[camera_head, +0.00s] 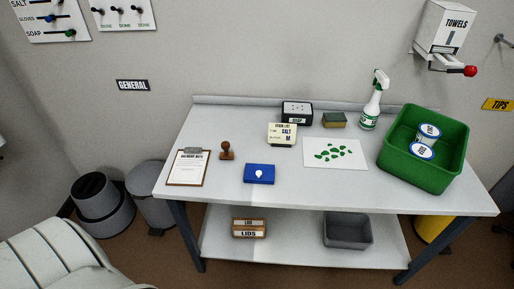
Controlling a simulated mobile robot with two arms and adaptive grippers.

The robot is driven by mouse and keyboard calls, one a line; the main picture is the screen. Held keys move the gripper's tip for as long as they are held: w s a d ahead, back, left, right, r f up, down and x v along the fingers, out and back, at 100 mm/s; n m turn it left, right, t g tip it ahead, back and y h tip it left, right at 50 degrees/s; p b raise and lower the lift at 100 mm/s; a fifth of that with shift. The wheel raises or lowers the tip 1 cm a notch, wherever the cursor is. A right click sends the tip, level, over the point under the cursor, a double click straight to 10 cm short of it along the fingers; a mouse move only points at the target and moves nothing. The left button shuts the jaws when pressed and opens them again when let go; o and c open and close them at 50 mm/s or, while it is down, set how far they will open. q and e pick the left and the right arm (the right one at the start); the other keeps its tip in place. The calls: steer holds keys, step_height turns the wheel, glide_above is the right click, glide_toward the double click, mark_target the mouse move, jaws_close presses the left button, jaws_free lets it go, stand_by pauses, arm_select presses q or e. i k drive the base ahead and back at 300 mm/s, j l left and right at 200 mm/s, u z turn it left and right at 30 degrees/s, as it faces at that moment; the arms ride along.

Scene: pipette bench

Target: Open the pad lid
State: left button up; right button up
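A flat blue pad (259,173) lies near the front edge of the table, left of the middle. Its blue top carries a round white knob or mark, and it looks shut. A brown stamp (227,151) with a knob handle stands upright to its left and a little behind. Neither of my grippers shows in the head view.
A clipboard (188,167) lies at the table's left end. A green bin (432,167) and a white sheet (354,161) are right.

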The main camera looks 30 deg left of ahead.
mark_target(260, 172)
steer(key=u, duration=0.95)
